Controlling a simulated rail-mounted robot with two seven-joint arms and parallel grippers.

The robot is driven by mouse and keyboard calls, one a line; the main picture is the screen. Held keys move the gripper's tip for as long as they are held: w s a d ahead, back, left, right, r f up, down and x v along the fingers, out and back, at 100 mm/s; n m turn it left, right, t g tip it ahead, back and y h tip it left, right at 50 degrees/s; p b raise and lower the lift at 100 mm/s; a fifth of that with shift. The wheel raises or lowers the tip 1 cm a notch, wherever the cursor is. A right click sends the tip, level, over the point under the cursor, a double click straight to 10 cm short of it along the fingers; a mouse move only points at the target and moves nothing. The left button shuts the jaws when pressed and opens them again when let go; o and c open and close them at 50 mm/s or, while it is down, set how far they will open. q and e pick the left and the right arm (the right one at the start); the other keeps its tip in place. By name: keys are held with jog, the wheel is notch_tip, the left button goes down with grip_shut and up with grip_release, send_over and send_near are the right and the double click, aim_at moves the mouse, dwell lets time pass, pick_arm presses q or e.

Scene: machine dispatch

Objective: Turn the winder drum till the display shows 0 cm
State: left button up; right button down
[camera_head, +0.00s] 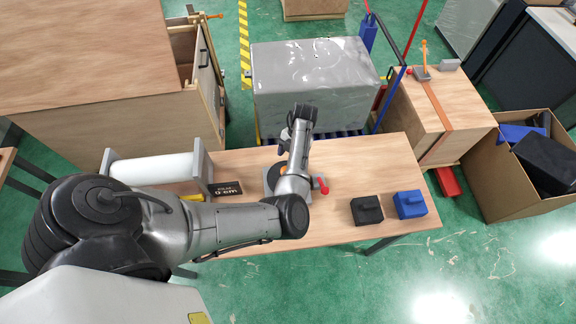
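A small black display (225,188) stands left of the disc. Its white text is upside down and seems to read 0 cm, with a smaller line too small to read. My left arm reaches in from the left and bends away over the winder. My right gripper is out of view.
A white roll (155,169) between grey end plates lies left of the display. A black block (367,210) and a blue block (410,204) sit on the table's right. A grey wrapped load (312,85) stands behind; an open carton (500,190) is at right.

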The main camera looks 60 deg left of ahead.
pick_arm(q)
jog(key=d+v, duration=0.1)
jog(key=v, duration=0.6)
jog(key=shift+a+r+b, duration=0.15)
jog(key=shift+a+b, duration=0.2)
jog(key=shift+a, duration=0.1)
